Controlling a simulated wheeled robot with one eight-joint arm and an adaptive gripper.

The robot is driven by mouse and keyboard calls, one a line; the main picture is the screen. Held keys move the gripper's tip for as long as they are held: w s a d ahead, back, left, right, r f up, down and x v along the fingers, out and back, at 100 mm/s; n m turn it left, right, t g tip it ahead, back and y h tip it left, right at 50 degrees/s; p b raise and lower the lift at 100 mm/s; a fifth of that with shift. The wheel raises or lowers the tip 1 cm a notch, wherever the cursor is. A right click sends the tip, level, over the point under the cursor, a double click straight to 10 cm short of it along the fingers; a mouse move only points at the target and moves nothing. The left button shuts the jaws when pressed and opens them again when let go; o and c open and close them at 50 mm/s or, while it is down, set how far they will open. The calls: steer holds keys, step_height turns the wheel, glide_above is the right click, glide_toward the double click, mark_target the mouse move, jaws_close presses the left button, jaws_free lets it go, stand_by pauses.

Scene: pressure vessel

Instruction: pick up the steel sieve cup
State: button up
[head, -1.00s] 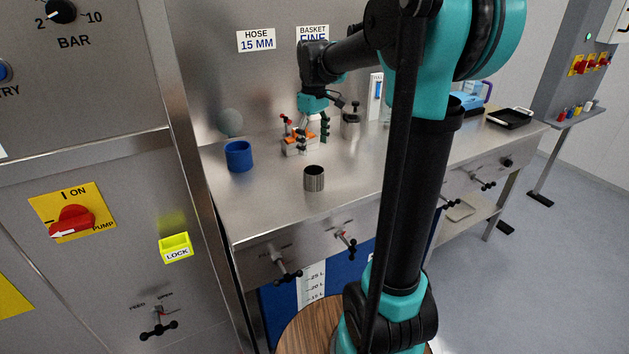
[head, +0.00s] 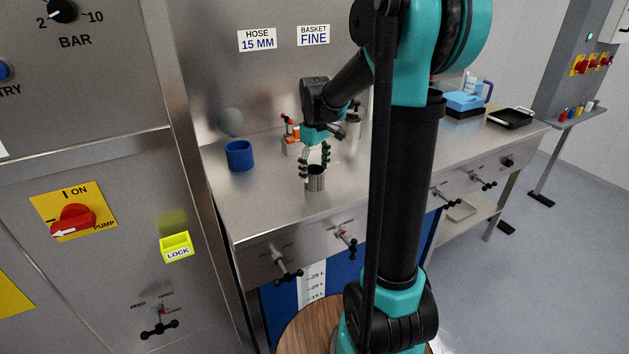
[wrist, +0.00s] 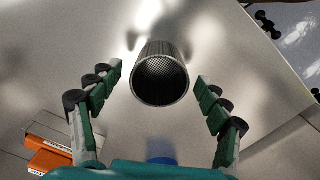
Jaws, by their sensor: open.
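The steel sieve cup (head: 316,180) stands upright on the steel bench, near its front edge. In the wrist view the cup (wrist: 160,85) shows its round rim and mesh inside, lying between and ahead of the two fingers. My gripper (head: 315,171) is open, with its fingers pointing down at the cup's top. In the wrist view my gripper (wrist: 158,90) has one finger on each side of the cup, with a gap on both sides. In the head view one finger is left of the cup's rim and the other is over or behind it.
A blue cup (head: 239,156) stands on the bench to the left. An orange-and-grey block with red-tipped parts (head: 291,145) is behind my gripper, and a steel pot (head: 354,124) is behind it to the right. Valve handles (head: 346,243) jut from the bench front.

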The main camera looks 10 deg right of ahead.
steer(key=shift+c, duration=0.4)
steer(key=c, duration=1.2)
steer(key=shift+r, duration=0.1)
